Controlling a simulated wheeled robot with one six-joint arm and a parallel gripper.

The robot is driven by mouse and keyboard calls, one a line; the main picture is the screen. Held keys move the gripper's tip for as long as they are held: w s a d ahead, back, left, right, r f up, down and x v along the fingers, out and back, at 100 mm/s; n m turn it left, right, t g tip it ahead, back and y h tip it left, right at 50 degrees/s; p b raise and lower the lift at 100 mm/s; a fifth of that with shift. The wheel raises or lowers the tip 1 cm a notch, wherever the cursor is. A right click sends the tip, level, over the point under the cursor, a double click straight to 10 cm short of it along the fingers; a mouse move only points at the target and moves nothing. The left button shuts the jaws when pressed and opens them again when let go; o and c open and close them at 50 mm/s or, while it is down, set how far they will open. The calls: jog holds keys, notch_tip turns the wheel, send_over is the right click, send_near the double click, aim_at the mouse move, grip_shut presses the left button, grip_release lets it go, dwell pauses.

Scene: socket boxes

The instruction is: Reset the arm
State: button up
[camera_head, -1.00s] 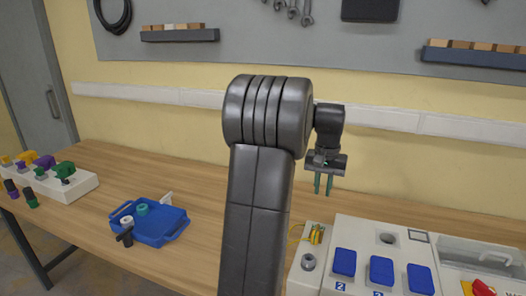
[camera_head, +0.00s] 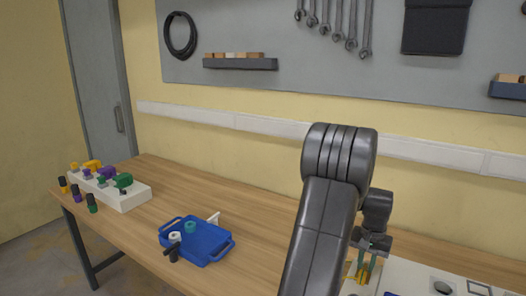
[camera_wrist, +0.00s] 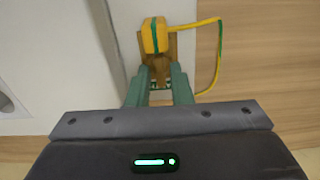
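My gripper (camera_wrist: 158,72) points down at the table beside the white socket box; its two green fingers are apart. In the wrist view a yellow plug with a green stripe (camera_wrist: 154,36) and a yellow-green cable (camera_wrist: 218,55) lies just beyond the fingertips. Its brownish lower part shows between the fingers, and I cannot tell whether they touch it. In the head view my gripper (camera_head: 363,271) is at the lower right, with yellow showing by the fingers. My arm is bent above it and hides part of the bench.
The socket box (camera_head: 410,279) is cut off at the lower right. A blue tray (camera_head: 208,243) with small parts and a white rack (camera_head: 122,197) with coloured plugs stand on the wooden table (camera_head: 255,201). Table between tray and arm is clear. A wall pegboard (camera_head: 300,60) stands behind.

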dwell(0.4)
notch_tip(320, 180, up, 14)
notch_tip(320, 180, down, 14)
jog(key=shift+f, duration=0.1)
jog(key=n, duration=0.7)
jog(key=shift+p, duration=0.35)
dwell(0.5)
